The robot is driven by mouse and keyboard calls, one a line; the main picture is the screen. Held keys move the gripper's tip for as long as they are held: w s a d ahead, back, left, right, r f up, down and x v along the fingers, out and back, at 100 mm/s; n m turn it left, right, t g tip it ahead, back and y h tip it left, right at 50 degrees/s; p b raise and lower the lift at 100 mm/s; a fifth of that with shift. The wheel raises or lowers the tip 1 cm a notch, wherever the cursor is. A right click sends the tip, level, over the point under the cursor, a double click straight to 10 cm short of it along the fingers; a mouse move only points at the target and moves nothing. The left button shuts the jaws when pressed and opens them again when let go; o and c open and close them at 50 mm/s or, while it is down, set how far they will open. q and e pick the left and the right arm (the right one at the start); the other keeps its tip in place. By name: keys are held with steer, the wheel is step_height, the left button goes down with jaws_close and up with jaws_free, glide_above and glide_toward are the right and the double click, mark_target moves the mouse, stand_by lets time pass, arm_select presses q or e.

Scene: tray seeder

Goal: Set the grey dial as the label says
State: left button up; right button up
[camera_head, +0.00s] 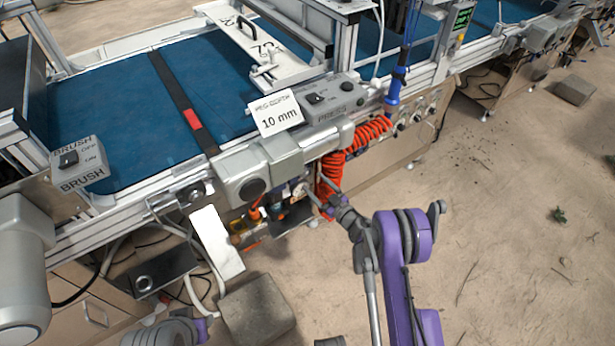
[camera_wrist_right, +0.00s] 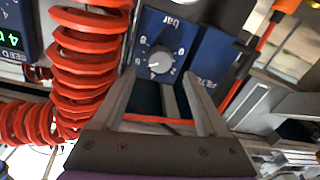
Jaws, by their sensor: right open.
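A grey dial (camera_wrist_right: 159,60) sits on a blue panel marked "bar" in the right wrist view. Digits ring it, some too blurred to read, and a pale pointer mark shows on its lower left. My right gripper (camera_wrist_right: 160,78) is open, its two fingers apart and pointing at the panel just below the dial. Whether they touch the dial cannot be told. In the head view this gripper (camera_head: 328,205) is beside the red coiled hose, and the dial cannot be made out. A white label (camera_head: 277,115) reads "10 mm", with a smaller line above that looks like "PRS DEPTH".
A red coiled hose (camera_wrist_right: 82,60) hangs left of the dial, near a green-lit display (camera_wrist_right: 14,36) marked "SEED". A blue block (camera_wrist_right: 210,68) adjoins the panel. The blue belt (camera_head: 125,145) and grey press housing (camera_head: 285,150) lie beyond.

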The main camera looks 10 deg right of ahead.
steer(key=shift+x, duration=2.35)
steer(key=shift+c, duration=0.2)
jaws_close()
